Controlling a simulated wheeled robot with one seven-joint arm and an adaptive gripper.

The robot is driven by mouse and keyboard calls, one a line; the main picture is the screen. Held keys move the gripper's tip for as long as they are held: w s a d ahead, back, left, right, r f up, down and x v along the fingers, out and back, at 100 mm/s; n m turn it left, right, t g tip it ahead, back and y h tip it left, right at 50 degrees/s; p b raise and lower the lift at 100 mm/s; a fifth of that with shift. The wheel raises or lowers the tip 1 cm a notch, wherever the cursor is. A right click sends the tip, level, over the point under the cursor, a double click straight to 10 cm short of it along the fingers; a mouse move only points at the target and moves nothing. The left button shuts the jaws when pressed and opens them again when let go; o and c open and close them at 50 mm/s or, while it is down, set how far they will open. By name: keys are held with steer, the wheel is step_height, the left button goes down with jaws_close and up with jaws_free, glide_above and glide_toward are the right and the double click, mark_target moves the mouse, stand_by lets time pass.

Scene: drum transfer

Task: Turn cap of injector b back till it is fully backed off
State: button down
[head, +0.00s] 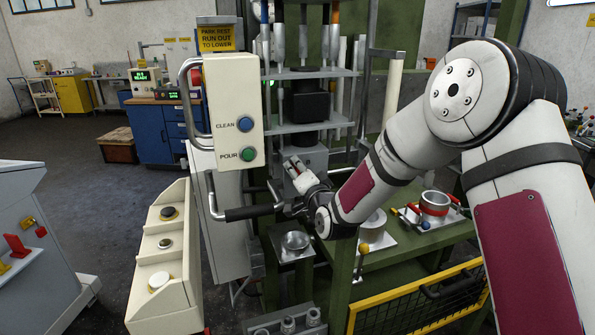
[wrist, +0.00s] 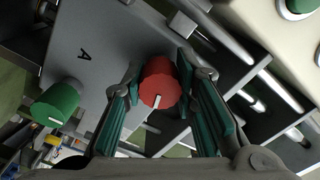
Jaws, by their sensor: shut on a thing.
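In the wrist view a round red cap (wrist: 160,84) with a white mark on its face sits between the fingers of my gripper (wrist: 160,72). The fingers are shut on its two sides. A green cap (wrist: 55,104) with a white mark stands apart on the left. A grey plate (wrist: 95,40) behind them bears the letter A, nearer the green cap. I see no letter B, so the red cap's label cannot be read. In the head view my gripper (head: 298,174) reaches into the middle of the machine, and the caps cannot be made out there.
A cream control box (head: 234,110) with CLEAN and POUR buttons hangs just left of my gripper in the head view. A black-gripped handle (head: 252,212) lies below it. Metal rods crowd the right in the wrist view.

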steer(key=n, duration=0.3)
steer(key=shift+n, duration=0.4)
steer(key=n, duration=0.3)
steer(key=shift+n, duration=0.3)
steer(key=n, duration=0.6)
steer(key=shift+b, duration=0.35)
steer(key=shift+n, duration=0.4)
steer(key=c, duration=1.3)
jaws_free()
